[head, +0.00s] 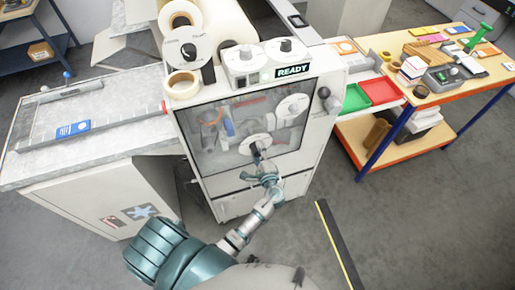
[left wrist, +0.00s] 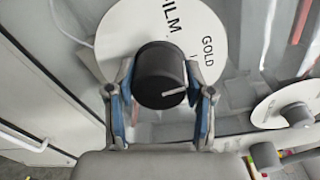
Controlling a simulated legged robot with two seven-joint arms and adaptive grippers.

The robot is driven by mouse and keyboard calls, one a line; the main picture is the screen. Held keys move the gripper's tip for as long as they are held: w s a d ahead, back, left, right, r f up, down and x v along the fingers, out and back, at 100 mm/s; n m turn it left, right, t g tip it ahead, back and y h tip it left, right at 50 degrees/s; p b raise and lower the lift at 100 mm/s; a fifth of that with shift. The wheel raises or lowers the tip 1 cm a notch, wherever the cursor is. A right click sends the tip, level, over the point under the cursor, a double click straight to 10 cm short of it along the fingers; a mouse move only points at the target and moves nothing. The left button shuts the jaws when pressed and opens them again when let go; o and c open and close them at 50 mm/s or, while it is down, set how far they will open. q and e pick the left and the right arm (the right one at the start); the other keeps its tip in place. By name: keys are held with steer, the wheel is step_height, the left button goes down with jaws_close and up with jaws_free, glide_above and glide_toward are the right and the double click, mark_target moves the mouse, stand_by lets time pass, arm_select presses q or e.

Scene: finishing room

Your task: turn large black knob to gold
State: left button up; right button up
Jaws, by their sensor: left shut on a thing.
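The large black knob (left wrist: 160,73) sits on a round white dial (left wrist: 112,23) in the left wrist view. The dial carries the words FILM and GOLD; GOLD is at the knob's upper right. A pale pointer line on the knob points right and slightly up, below the word GOLD. My left gripper (left wrist: 163,90) is shut on the knob, one blue-lined finger on each side. In the head view the left gripper (head: 260,162) reaches the dial (head: 248,143) low on the machine's front and hides much of the knob. My right gripper is not in view.
The machine (head: 186,137) has a glazed front, a READY display (head: 293,70) and other dials, one (head: 291,108) at the upper right of the held knob. A grey side table (head: 100,108) stands left. A wooden workbench (head: 440,92) with trays and tools stands right.

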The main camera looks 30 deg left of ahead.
arm_select(q)
steer(key=shift+s+d+f+m, duration=0.1)
steer(key=shift+f+m, duration=0.25)
steer(key=shift+m, duration=0.15)
steer(key=o, duration=1.1)
steer(key=shift+o, duration=0.3)
steer(key=shift+r, duration=0.1)
steer(key=shift+d+r, duration=0.1)
steer(key=v, duration=1.1)
steer(key=shift+s+d+p, duration=0.2)
steer(key=shift+d+p, duration=0.1)
steer(key=shift+d, duration=0.1)
